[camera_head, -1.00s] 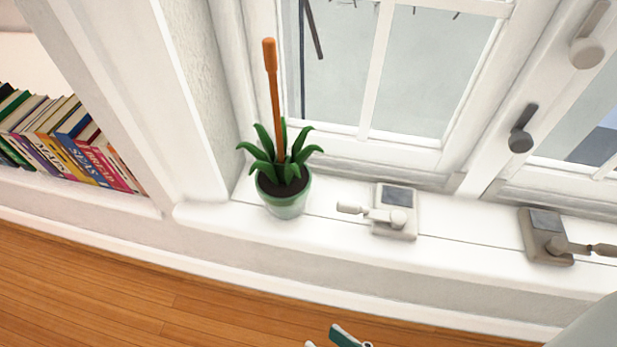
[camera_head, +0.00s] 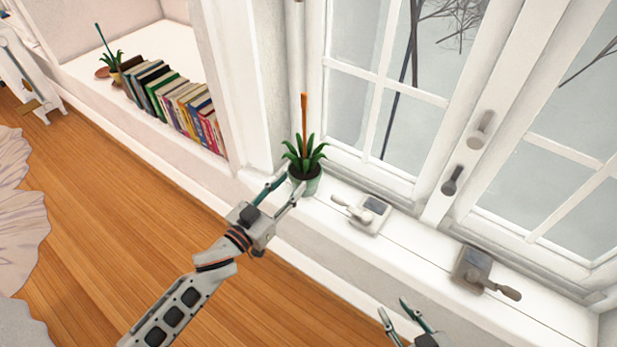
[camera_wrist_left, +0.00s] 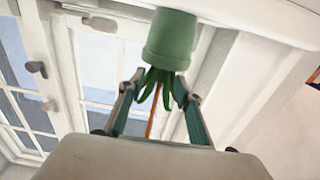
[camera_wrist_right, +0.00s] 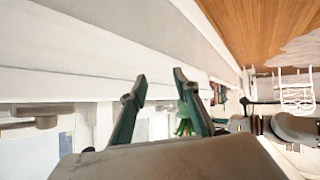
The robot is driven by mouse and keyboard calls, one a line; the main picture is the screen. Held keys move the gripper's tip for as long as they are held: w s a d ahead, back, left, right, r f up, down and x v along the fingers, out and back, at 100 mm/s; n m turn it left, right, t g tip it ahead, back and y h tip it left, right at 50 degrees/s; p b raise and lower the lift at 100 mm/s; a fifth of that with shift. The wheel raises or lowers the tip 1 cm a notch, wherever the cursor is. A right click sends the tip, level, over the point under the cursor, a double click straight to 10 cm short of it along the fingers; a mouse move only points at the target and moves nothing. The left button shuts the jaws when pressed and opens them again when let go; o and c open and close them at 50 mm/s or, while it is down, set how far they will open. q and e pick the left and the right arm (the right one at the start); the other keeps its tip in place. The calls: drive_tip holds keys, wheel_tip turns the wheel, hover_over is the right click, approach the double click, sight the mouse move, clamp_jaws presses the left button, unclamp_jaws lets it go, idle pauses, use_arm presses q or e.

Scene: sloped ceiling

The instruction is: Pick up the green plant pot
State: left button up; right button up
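The green plant pot (camera_head: 311,184) stands upright on the white windowsill, with dark soil, green leaves and an orange stick in it. In the left wrist view the pot (camera_wrist_left: 171,38) shows upside down, just beyond the fingertips. My left gripper (camera_head: 293,182) is open at the pot's near left side, its fingers spread towards it. I cannot tell whether a finger touches the pot. My right gripper (camera_head: 392,306) is open and empty near the bottom edge of the head view, well away from the pot. Its two spread fingers also show in the right wrist view (camera_wrist_right: 159,76).
Two window cranks, one pale (camera_head: 368,213) and one grey (camera_head: 473,270), sit on the windowsill (camera_head: 415,245) to the right. A wall edge (camera_head: 250,95) rises left of the pot. Books (camera_head: 180,105) and another plant (camera_head: 112,62) stand in the alcove. Wooden floor (camera_head: 100,200) is open below.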

sight(303, 167)
use_arm(q)
drive_tip(key=shift+w+d+f+b, duration=0.15)
drive_tip(key=shift+w+d, duration=0.05)
drive_tip(key=shift+w, duration=0.45)
drive_tip(key=shift+w+d+f+b, duration=0.1)
drive_tip(key=shift+w+d+b, duration=0.1)
drive_tip(key=shift+w, duration=0.4)
drive_tip(key=b+x, duration=0.1)
drive_tip(key=x, duration=0.4)
drive_tip(key=shift+w+d, duration=0.2)
drive_tip(key=shift+d, duration=0.05)
drive_tip(key=shift+r, duration=0.1)
clamp_jaws()
drive_tip(key=shift+r, duration=0.15)
